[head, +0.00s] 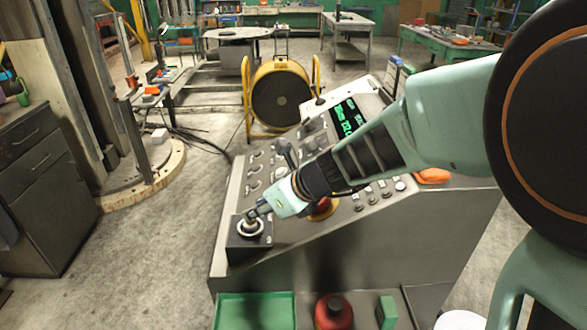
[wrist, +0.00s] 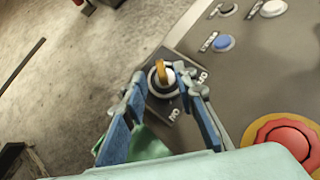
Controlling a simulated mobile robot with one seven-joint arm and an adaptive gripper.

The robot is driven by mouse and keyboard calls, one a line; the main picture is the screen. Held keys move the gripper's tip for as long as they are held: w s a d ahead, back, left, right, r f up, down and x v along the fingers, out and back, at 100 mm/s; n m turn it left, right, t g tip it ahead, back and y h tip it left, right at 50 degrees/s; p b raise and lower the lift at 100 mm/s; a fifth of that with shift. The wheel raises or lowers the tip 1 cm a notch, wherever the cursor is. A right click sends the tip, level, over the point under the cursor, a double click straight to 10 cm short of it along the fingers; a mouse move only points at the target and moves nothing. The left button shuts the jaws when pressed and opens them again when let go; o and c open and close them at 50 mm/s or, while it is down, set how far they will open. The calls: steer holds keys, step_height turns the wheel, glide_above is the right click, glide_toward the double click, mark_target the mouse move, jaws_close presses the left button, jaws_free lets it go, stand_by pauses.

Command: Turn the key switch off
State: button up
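The key switch (wrist: 161,78) sits on a dark square plate at the near left corner of the sloped console. Its yellow key stands up from a pale round collar. Labels lie beside it and below it; the lower one appears to read ON. My gripper (wrist: 168,90) is open, with one blue-padded finger on each side of the switch and a visible gap to the key. In the head view my gripper (head: 263,210) reaches down over the switch (head: 248,229), hiding the key and part of the collar.
A red emergency button (wrist: 288,142) on a yellow ring is close at the right of my gripper. Blue (wrist: 223,43) and white buttons lie beyond the switch. A console display (head: 347,117) glows green. A green tray (head: 255,310) and red object (head: 333,312) are in front.

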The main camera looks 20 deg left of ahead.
steer(key=b+x, duration=0.1)
steer(key=x, duration=0.5)
steer(key=shift+c, duration=0.3)
jaws_close()
